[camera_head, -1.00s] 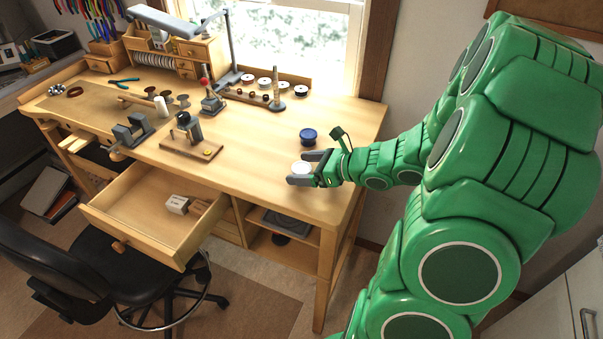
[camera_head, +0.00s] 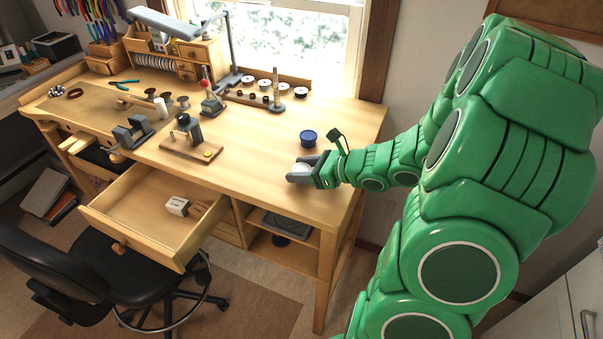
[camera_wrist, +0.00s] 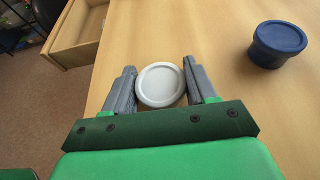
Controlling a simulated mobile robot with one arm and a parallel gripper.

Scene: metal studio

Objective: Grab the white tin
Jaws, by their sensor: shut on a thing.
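The white tin (camera_wrist: 160,85) is round with a flat lid. In the wrist view it sits between the two grey fingers of my gripper (camera_wrist: 161,92), which are shut on its sides. In the head view, my gripper (camera_head: 304,171) is low over the bench's front right part, and the white tin (camera_head: 302,169) shows only partly between the fingers. I cannot tell whether the tin touches the bench top or is slightly raised.
A blue tin (camera_head: 308,137) stands just behind the gripper; it is at the upper right in the wrist view (camera_wrist: 279,42). The open drawer (camera_head: 150,215) juts out at the front of the wooden bench (camera_head: 260,175). Tools and spools stand further back and left.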

